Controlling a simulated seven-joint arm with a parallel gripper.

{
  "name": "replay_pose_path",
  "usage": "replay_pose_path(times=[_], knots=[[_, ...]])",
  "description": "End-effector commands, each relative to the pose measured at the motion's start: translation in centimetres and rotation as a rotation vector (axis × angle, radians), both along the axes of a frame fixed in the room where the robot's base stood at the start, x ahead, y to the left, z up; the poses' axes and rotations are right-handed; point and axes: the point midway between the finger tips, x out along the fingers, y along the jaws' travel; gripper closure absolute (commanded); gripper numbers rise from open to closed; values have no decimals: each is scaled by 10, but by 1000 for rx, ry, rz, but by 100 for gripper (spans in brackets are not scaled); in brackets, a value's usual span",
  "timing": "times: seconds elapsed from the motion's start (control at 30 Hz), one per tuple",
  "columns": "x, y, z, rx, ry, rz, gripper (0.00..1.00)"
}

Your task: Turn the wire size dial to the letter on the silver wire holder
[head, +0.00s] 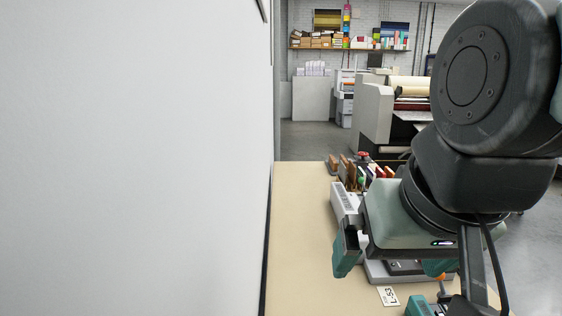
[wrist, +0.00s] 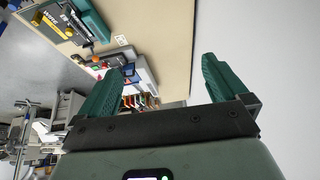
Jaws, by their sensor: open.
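My gripper (head: 388,268) hangs over the table, left of a dark arm link. Its two green fingers are wide apart, and the wrist view shows the gripper (wrist: 160,70) with nothing between them. A grey machine (head: 375,270) lies beneath and behind it, mostly hidden. The wrist view shows a green machine (wrist: 92,18) with a dark front panel and, closer, a grey-white machine (wrist: 143,72), partly behind the left finger. I cannot pick out the wire size dial, or the silver wire holder and its letter, for certain.
The beige table (head: 300,240) is bare along its left side, beside a large white wall (head: 130,160). A white card (head: 388,296) reading "LS3" lies near the front. Several coloured upright items (head: 365,172) stand at the table's back. A large printer-like machine (head: 375,110) stands beyond.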

Motion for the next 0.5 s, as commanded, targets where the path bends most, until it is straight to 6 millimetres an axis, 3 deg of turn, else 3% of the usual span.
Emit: replay_pose_path(times=[0.03,0.17,0.3,0.4,0.5], knots=[[-5,4,-2,-21,-16,26,3],[4,5,2,-47,-45,33,23],[56,-4,22,-60,-107,-44,41],[102,-23,26,-136,-90,-44,41],[139,-52,14,-243,0,32,41]])
